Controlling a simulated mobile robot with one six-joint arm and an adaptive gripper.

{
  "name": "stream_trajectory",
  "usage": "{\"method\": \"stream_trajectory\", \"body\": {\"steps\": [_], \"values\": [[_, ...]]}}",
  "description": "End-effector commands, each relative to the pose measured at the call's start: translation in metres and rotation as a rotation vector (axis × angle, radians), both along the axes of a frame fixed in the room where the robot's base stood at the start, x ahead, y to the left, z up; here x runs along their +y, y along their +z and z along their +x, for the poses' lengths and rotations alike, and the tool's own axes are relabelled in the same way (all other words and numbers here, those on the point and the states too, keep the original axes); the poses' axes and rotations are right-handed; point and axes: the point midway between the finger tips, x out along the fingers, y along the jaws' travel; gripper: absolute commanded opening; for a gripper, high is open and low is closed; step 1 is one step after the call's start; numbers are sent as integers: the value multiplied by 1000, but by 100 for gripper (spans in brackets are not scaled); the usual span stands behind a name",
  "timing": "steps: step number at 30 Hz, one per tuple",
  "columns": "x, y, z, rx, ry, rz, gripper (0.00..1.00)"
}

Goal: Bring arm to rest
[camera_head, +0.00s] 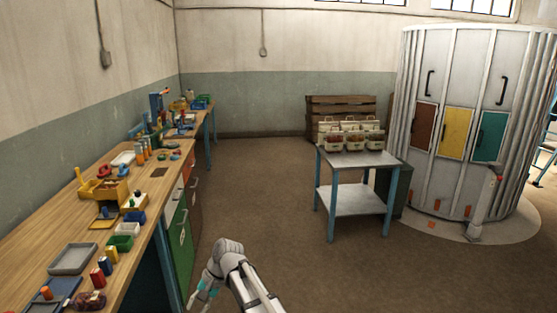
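My arm (236,270) shows at the bottom centre, in white and grey with small teal parts. Its bent upper joint is in the open floor space beside the long workbench. One part of the arm runs down to the right and another down to the left, both toward the bottom edge.
A long wooden workbench (40,222) with trays, bins and small items runs along the left. A metal table (345,160) with several sacks stands right of centre. A round cabinet (466,60) with coloured doors is at right. Brown floor between is clear.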

Motion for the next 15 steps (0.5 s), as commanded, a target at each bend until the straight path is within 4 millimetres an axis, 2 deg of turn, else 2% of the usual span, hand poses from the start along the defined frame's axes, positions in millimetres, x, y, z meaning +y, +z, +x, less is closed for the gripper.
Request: {"method": "stream_trajectory", "body": {"steps": [1,8,15], "values": [[-26,0,0,-27,-8,-17,42],[-124,-6,10,-149,-14,-109,42],[-226,-9,5,-250,-9,-227,42]]}}
